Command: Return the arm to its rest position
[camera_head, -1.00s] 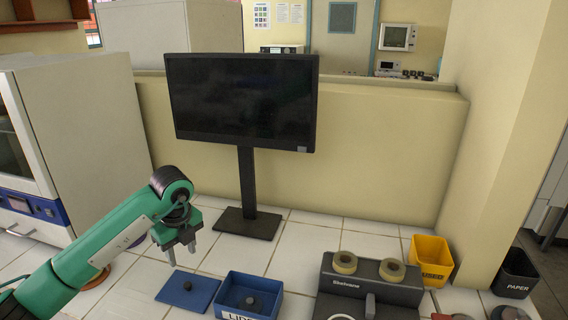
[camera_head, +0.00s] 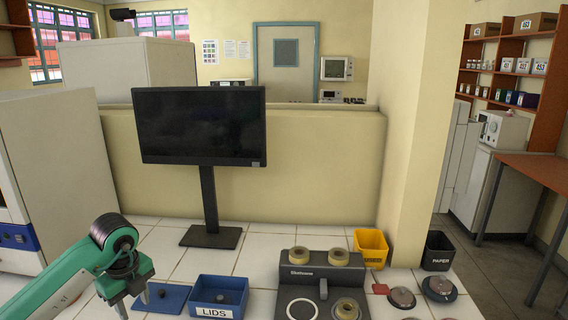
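My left arm is green and comes in from the lower left. Its gripper (camera_head: 134,302) points down over the tiled counter, beside the left edge of a flat blue lid (camera_head: 163,298). The two fingers stand apart with nothing visible between them. My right gripper is not in view.
A blue LIDS box (camera_head: 218,310) holds a dark knobbed piece. A dark device (camera_head: 320,272) with tape rolls stands right of it. A black monitor (camera_head: 200,125) stands behind. A yellow bin (camera_head: 371,248), a black PAPER bin (camera_head: 438,251) and round lidded items (camera_head: 402,298) are at right.

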